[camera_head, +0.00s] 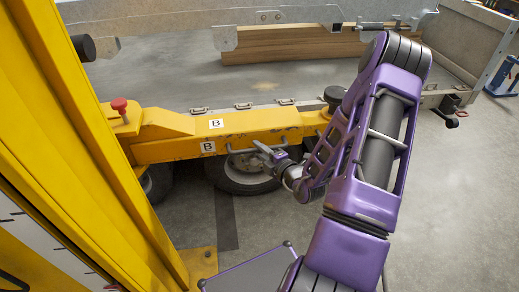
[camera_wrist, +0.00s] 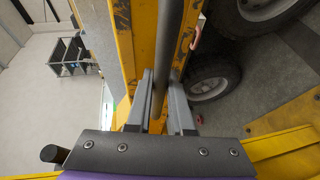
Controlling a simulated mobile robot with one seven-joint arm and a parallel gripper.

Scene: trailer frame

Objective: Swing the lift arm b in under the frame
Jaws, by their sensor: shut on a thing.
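The lift arm b (camera_head: 245,124) is a worn yellow beam with "B" labels, reaching right from the yellow post (camera_head: 75,130). In the head view it lies along the near edge of the trailer frame (camera_head: 180,92). A black round pad (camera_head: 335,94) tops its far end. A grey bar handle (camera_head: 238,151) runs along its near side. My gripper (camera_head: 265,149) is shut on this handle; the wrist view shows the fingers (camera_wrist: 161,98) on either side of the dark bar (camera_wrist: 170,45). I cannot tell how much of the arm is under the frame.
A red knob (camera_head: 120,104) stands near the arm's post end. A wheel (camera_head: 243,172) sits below the arm. Wooden planks (camera_head: 290,43) lie on the trailer. Grey floor (camera_head: 455,200) is open at the right. A dark rack (camera_wrist: 72,52) stands farther off in the wrist view.

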